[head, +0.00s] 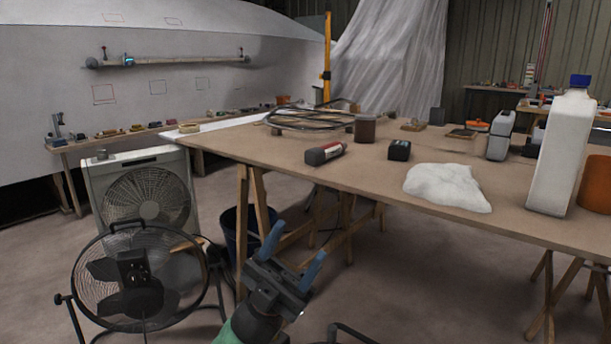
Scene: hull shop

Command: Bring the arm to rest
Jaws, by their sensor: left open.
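My left gripper (291,257) shows in the head view at the bottom centre, in front of the near edge of the wooden table (285,160). Its two blue fingers point up and stand apart with nothing between them. The green part of my arm shows below it at the bottom edge. My right gripper is not in view.
A black floor fan (136,283) stands left of the gripper, before a grey box fan (143,190). A dark bucket (236,236) is under the table.

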